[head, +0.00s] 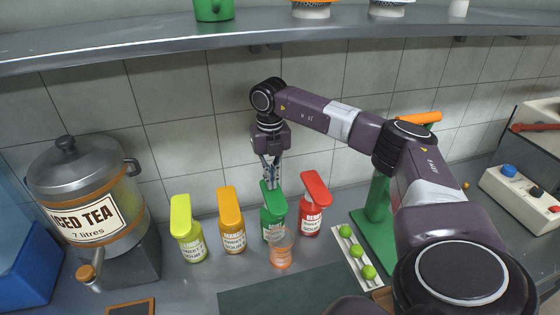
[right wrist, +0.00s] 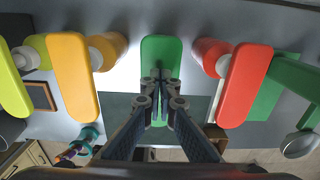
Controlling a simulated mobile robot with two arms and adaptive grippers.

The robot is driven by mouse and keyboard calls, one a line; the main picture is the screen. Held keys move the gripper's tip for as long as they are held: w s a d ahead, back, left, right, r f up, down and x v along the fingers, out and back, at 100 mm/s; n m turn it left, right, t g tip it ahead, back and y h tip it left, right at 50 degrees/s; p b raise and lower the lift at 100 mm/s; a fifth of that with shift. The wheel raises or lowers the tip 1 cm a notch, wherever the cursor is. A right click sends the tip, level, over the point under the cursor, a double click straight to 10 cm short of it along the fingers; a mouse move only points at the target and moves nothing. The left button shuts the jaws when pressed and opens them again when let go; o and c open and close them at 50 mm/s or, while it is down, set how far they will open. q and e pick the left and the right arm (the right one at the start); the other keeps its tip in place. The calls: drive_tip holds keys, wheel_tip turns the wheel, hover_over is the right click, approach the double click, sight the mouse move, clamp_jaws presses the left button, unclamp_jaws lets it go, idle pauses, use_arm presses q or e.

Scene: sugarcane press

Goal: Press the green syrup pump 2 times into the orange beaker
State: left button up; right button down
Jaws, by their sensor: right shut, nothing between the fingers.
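The green syrup pump (head: 272,207) stands in a row of bottles by the wall, its flat green head on top. An orange beaker (head: 281,252), clear-walled, stands right in front of the green bottle, below the front end of the head. My right gripper (head: 272,184) points down, shut and empty, at the green head. In the right wrist view the shut fingertips (right wrist: 160,76) overlap the green pump head (right wrist: 161,48); I cannot tell whether they touch it. The beaker is not discernible there. My left gripper is not in view.
Yellow-green (head: 187,230) and orange (head: 231,222) pumps stand left of the green one, and a red pump (head: 313,205) stands close on its right. An iced tea dispenser (head: 85,195) is at left. A green stand (head: 376,215) and green round fruits (head: 357,251) are at right. A shelf (head: 180,50) runs above.

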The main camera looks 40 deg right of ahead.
sight(272, 191)
drive_tip(key=shift+f+b, duration=1.05)
drive_tip(key=shift+f, duration=1)
drive_tip(key=shift+a, duration=0.1)
drive_tip(key=shift+r, duration=0.2)
drive_tip(key=shift+r+p, duration=1.95)
drive_tip(key=shift+r, duration=0.35)
wheel_tip(272, 191, up, 6)
drive_tip(key=p, duration=0.4)
drive_tip(key=shift+p, duration=0.35)
